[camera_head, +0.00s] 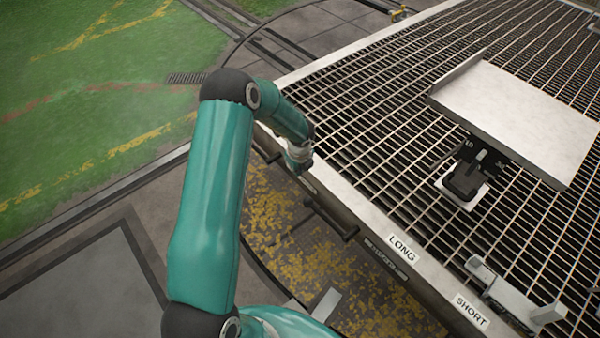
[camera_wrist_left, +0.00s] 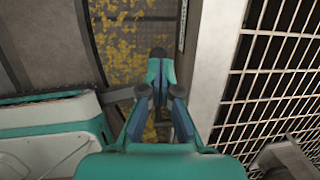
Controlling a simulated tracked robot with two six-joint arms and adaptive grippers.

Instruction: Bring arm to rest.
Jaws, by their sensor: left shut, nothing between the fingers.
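My left arm is teal with black joints and comes in from the lower left in the head view. It bends at the elbow, and its gripper (camera_head: 299,163) hangs by the near edge of the grated table, partly hidden by its own wrist. In the left wrist view the gripper (camera_wrist_left: 160,72) is shut and empty, with its fingertips together above the yellow-flecked floor strip. The table's edge is just to the right of the fingers. My right gripper is not in either view.
The grated table (camera_head: 335,65) has LONG (camera_head: 402,248) and SHORT (camera_head: 471,311) labels on its rim. A tilted grey plate (camera_head: 520,115) stands above a black device (camera_head: 467,178). A metal bracket (camera_head: 515,300) sits near SHORT. Green floor (camera_head: 90,100) lies open at left.

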